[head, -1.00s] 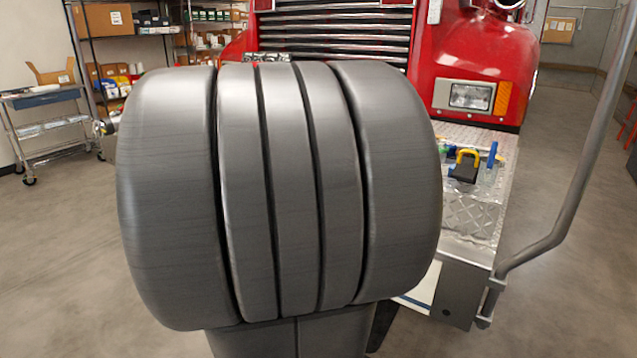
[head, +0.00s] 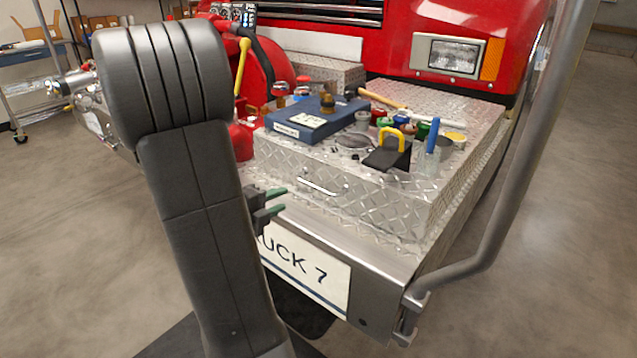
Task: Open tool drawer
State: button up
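The tool drawer (head: 388,205) shows in the head view as a diamond-plate front on the truck's bumper box, and it looks closed. Its bright bar handle (head: 323,188) is on the upper left part of that front. My gripper (head: 281,201) has dark green fingertips that point right. It is just left of the handle and a little lower in the picture, apart from it. A gap shows between the fingers, and they hold nothing. My arm hides the left end of the bumper and part of the gripper.
On top of the box lie a blue case (head: 300,122), a black block with a yellow loop (head: 388,152), a wooden-handled tool and several coloured caps. A grey rail (head: 505,190) rises at the right. The "TRUCK 7" plate (head: 310,270) is below. The floor at right is clear.

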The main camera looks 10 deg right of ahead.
aim_at(310, 187)
jog(key=x, duration=1.3)
jog(key=shift+r+b, duration=0.1)
jog(key=shift+b, duration=0.2)
grip_shut()
